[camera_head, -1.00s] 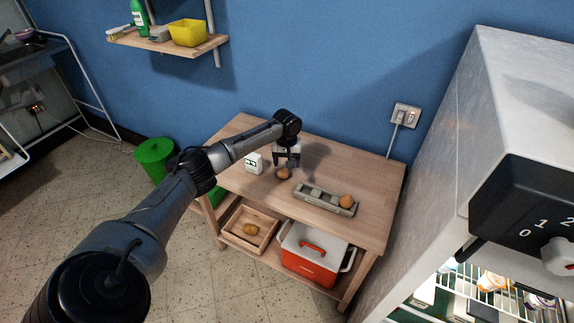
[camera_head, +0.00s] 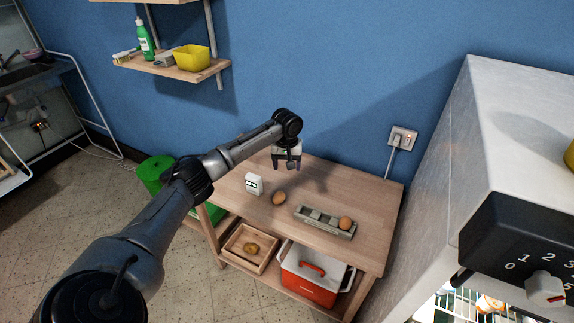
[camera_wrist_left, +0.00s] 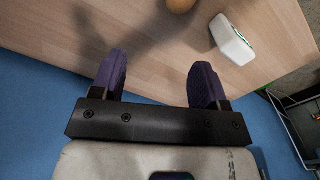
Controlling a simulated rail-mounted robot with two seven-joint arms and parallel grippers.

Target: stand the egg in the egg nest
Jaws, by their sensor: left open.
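A brown egg (camera_head: 279,198) rests on the wooden table, between a small white timer and the egg nest. Its lower part shows at the top edge of the left wrist view (camera_wrist_left: 181,4). The grey egg nest (camera_head: 312,226) is a narrow tray with hollows, to the right of that egg. Another brown egg (camera_head: 345,223) sits at the nest's right end. My left gripper (camera_head: 287,165) is open and empty, above the table behind the loose egg and apart from it. Its purple finger pads (camera_wrist_left: 158,60) are spread with nothing between them. My right gripper is not in view.
The white timer (camera_head: 254,184) stands left of the loose egg. On the lower shelf are a wooden tray (camera_head: 236,257) with a brown item and a red cooler (camera_head: 308,284). A wall socket (camera_head: 402,138) and pale cabinet (camera_head: 500,130) lie right. The table's back right is clear.

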